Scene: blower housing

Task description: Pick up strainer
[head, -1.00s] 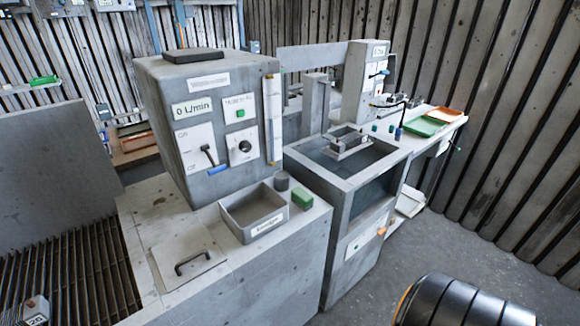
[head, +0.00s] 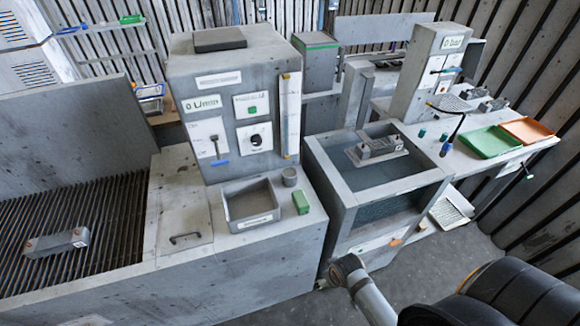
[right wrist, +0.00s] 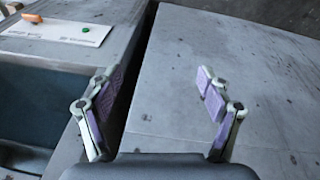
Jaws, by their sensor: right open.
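I cannot tell for certain which thing is the strainer. A small grey cylinder (head: 289,176) stands on the bench at the back right corner of an open grey tray (head: 277,216), whose label is too blurred to read. A green block (head: 301,202) stands beside it. My right gripper (right wrist: 157,92) is open and empty in the right wrist view, with a plain grey surface and a dark gap behind its fingers. No strainer shows between them. In the head view only links of my right arm show at the lower right. My left gripper is not in view.
A grey control box (head: 238,100) rises behind the tray. A water tank (head: 335,182) with a metal fixture (head: 377,149) stands to the right, across a narrow gap. Green (head: 489,142) and orange (head: 526,130) trays lie farther right. A slatted grate (head: 100,215) holds a grey block (head: 57,243).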

